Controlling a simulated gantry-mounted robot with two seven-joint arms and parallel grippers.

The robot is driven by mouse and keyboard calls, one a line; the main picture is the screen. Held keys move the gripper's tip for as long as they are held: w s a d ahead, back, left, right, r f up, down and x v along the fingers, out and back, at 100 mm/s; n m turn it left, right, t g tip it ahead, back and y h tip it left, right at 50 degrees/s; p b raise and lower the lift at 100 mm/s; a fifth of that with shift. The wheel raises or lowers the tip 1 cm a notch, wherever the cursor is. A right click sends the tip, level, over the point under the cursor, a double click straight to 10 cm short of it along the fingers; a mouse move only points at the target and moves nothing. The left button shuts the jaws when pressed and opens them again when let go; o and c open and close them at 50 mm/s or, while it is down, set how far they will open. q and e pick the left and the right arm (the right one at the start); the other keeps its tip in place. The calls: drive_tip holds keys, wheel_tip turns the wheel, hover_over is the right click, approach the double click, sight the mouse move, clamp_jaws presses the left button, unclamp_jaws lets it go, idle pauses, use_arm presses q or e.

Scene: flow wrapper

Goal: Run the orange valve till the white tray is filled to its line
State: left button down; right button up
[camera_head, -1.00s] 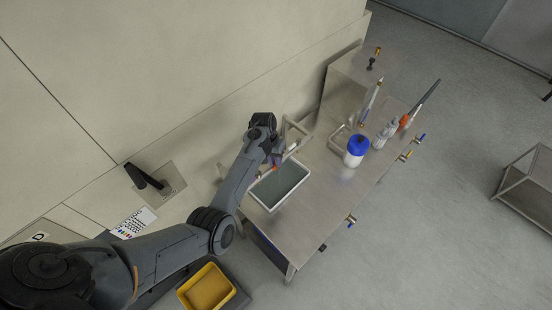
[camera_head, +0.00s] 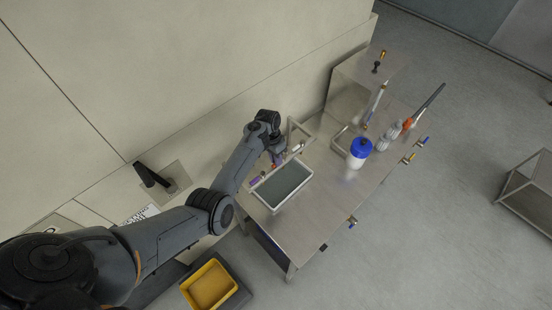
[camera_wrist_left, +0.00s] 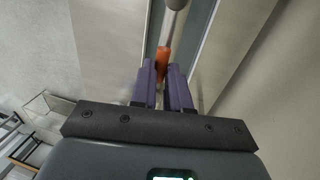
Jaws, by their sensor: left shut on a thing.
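The white tray (camera_head: 280,187) sits on the near end of the steel table, with grey-looking liquid inside. Its fill line is too small to make out. My left gripper (camera_head: 277,163) is at the tray's back edge, by the wall side. In the left wrist view its two purple fingers (camera_wrist_left: 161,70) are shut on the orange valve (camera_wrist_left: 163,60), with a grey metal pipe above it. In the head view the valve is mostly hidden by my gripper. My right gripper is in neither view.
A yellow bin (camera_head: 209,286) is below left. A steel box (camera_head: 357,88) stands at the far end.

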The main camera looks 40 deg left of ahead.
use_arm(q)
drive_tip(key=shift+f, duration=0.1)
drive_tip(key=c, duration=1.1)
unclamp_jaws()
drive_tip(key=shift+a+r+p, duration=0.1)
drive_tip(key=shift+r+p, duration=0.55)
drive_tip(key=shift+r, duration=0.05)
wheel_tip(320, 180, up, 9)
drive_tip(key=a+p, duration=0.2)
drive_tip(key=p, duration=0.3)
drive_tip(key=shift+r, duration=0.15)
